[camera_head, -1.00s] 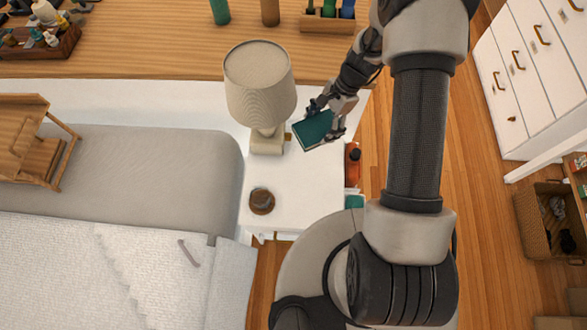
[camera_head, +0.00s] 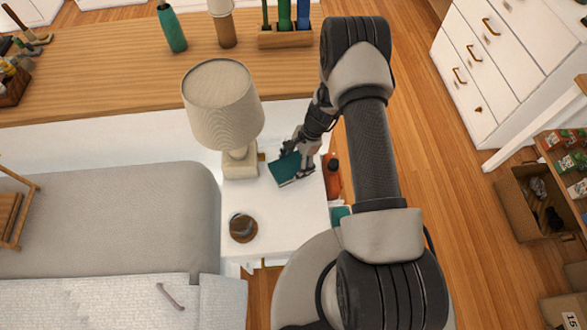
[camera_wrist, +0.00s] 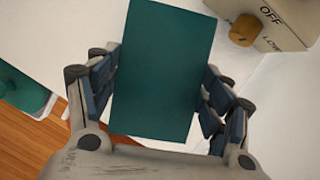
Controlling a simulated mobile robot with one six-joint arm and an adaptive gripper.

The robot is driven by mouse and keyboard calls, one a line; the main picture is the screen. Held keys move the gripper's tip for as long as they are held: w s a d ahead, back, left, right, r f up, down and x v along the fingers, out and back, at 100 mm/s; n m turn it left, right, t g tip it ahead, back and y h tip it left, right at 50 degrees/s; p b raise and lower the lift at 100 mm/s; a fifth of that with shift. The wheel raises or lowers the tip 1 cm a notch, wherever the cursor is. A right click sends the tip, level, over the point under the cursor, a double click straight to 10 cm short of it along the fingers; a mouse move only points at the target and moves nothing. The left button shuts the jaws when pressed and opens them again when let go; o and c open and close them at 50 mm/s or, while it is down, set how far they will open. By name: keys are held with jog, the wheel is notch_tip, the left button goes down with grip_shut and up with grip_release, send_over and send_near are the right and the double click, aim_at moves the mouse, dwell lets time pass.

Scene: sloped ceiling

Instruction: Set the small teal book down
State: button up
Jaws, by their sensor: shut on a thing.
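The small teal book (camera_head: 286,169) is between the fingers of my gripper (camera_head: 300,158), over the back right part of the white nightstand (camera_head: 287,218). In the wrist view the book (camera_wrist: 164,72) shows its flat teal cover, and the fingers of my gripper (camera_wrist: 160,95) press on its two long sides. It looks very close to the nightstand top; I cannot tell whether it touches it. The nightstand surface beneath the book is hidden.
A lamp (camera_head: 224,105) stands on the nightstand left of the book; its base with a knob (camera_wrist: 244,30) is close in the wrist view. A round brown item (camera_head: 242,227) sits at the front left. An orange bottle (camera_head: 333,178) stands beside the nightstand's right edge. The front right top is clear.

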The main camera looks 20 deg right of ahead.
aim_at(296, 164)
notch_tip(296, 164, down, 3)
jog(key=shift+f+b, duration=0.2)
jog(key=shift+b, duration=0.3)
jog(key=shift+r, duration=0.15)
jog(key=o, duration=0.7)
jog(key=shift+f, duration=0.2)
jog(key=o, duration=0.5)
jog(key=shift+r, duration=0.1)
